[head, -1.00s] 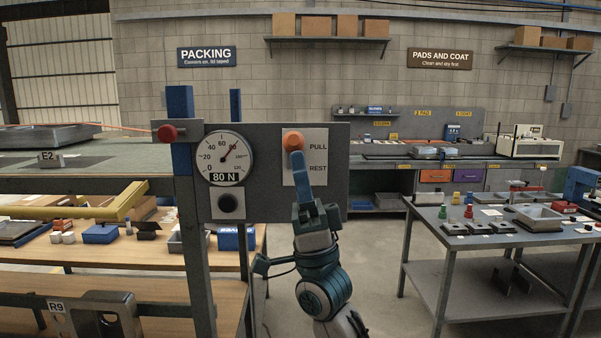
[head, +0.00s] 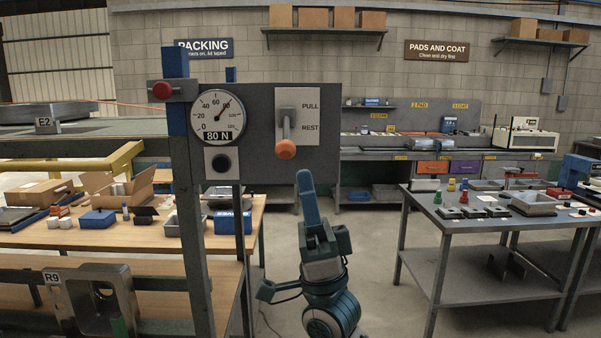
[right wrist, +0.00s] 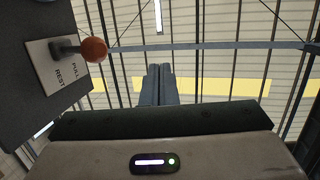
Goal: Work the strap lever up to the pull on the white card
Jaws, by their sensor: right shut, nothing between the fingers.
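The strap lever has a grey shaft and an orange knob (head: 286,150). It hangs down in front of the white card (head: 310,117), its knob just below the REST line and well below PULL. In the right wrist view the knob (right wrist: 95,48) and the card (right wrist: 45,82) show at the upper left. My right gripper (head: 304,174) is shut and empty. It points up, below and slightly right of the knob, with a gap between them. Its closed fingers (right wrist: 160,70) also show in the right wrist view, clear of the knob. My left gripper is not in view.
The grey panel (head: 262,153) also carries a round dial (head: 217,117) with an 80 N plate and a black button (head: 221,163). A red knob (head: 162,90) sits on the post at left. Benches stand at left and right; the floor between is open.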

